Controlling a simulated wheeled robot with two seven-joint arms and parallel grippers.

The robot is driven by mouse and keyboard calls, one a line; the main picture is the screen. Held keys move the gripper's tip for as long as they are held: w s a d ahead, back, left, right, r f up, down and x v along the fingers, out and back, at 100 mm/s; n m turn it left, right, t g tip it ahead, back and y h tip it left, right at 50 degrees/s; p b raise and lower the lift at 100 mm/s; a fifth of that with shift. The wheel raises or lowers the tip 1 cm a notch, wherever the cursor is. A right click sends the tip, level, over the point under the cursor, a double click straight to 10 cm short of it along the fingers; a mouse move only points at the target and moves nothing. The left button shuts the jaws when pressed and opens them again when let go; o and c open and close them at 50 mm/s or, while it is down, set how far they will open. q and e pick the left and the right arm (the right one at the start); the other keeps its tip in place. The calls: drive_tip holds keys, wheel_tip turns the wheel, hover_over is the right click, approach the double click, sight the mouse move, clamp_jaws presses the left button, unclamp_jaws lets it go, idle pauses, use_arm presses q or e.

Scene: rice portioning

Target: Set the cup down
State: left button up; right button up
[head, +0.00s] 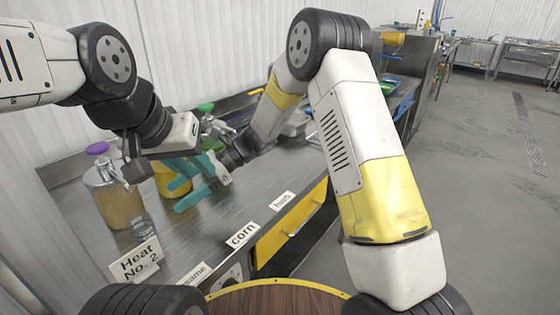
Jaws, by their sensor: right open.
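A small clear glass cup (143,229) stands upright on the metal counter, behind the "Heat No. 2" card; I cannot tell whether anything is in it. My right gripper (186,184) reaches in from the right, its teal fingers spread and pointing left, above and right of the glass. Nothing is visible between its fingers. My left gripper (178,143) is just above it, close to the right one; its fingers are partly hidden or overlapped, so its opening is unclear. A yellow container (163,184) is partly hidden behind the teal fingers.
Label cards, including "Heat No. 2" (139,261) and "corn" (241,234), line the front edge. The middle counter (215,220) is clear.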

drive_tip(key=s+d+r+n+t+h, duration=0.3)
drive_tip(key=s+d+r+n+t, duration=0.1)
drive_tip(key=d, duration=0.8)
drive_tip(key=s+d+r+n+t+h, duration=0.3)
drive_tip(key=d+r, duration=0.3)
drive_tip(key=d, duration=0.7)
drive_tip(key=s+d+r+n+t+h, duration=0.3)
drive_tip(key=s+d+r+n+t, duration=0.2)
drive_tip(key=d, duration=0.8)
drive_tip(key=shift+s+r+n+t+h, duration=0.15)
drive_tip(key=shift+r+n+t+h, duration=0.15)
drive_tip(key=shift+r+n, duration=0.1)
